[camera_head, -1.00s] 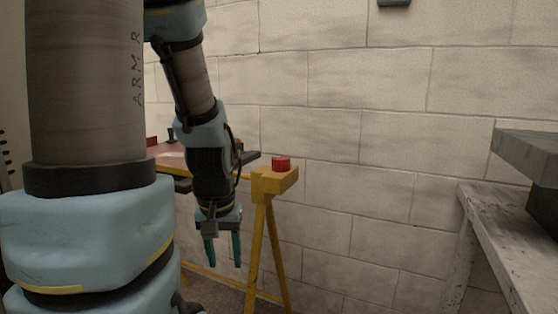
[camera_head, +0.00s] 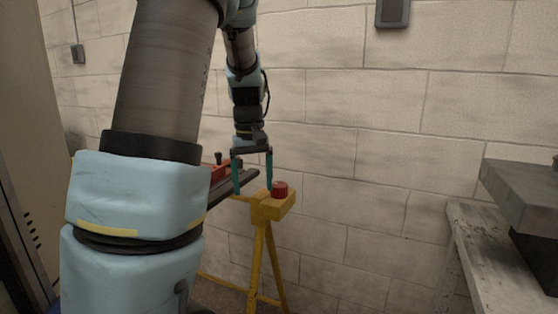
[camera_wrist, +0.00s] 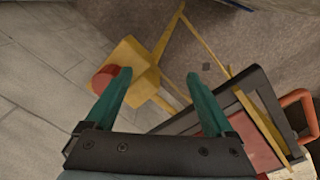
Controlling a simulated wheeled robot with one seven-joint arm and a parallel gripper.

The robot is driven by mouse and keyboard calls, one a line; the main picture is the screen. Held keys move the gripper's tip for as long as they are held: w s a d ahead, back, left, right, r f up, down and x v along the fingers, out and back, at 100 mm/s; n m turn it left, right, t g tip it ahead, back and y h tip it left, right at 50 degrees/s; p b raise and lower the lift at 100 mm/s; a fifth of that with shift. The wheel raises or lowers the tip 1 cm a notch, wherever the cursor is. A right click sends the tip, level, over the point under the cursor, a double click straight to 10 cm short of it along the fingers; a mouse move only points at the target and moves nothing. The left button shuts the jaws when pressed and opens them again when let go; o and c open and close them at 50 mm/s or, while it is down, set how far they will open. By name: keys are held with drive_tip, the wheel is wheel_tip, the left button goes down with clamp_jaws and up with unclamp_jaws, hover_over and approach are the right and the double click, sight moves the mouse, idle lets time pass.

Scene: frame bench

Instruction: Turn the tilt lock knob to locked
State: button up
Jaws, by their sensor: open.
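The red knob (camera_head: 280,189) sits on the yellow end block (camera_head: 272,205) of a yellow stand. It also shows in the wrist view (camera_wrist: 105,79), at the left beside the left fingertip. My gripper (camera_head: 254,187) is open with teal fingers, apart and empty. In the head view it hangs just left of the knob, its right finger close to the knob. In the wrist view the gripper (camera_wrist: 158,78) has the yellow block (camera_wrist: 132,62) near its left finger. I cannot tell whether finger and knob touch. No lock marking on the knob is readable.
A dark-framed red panel (camera_wrist: 250,150) lies at the right of the wrist view, with an orange handle (camera_wrist: 298,105) beside it. A grey bench (camera_head: 480,250) stands at the right of the head view. The block wall (camera_head: 400,130) is behind; open floor lies between.

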sight(279, 184)
drive_tip(key=w+d+r+p, duration=0.2)
drive_tip(key=w+d+r, duration=0.3)
drive_tip(key=d+r, duration=0.25)
drive_tip(key=shift+n, duration=0.4)
drive_tip(key=f, duration=0.9)
drive_tip(key=shift+s+a+f, duration=0.25)
drive_tip(key=shift+a+f, duration=0.05)
drive_tip(key=shift+f, duration=0.1)
drive_tip(key=shift+c, duration=0.3)
drive_tip(key=c, duration=1.3)
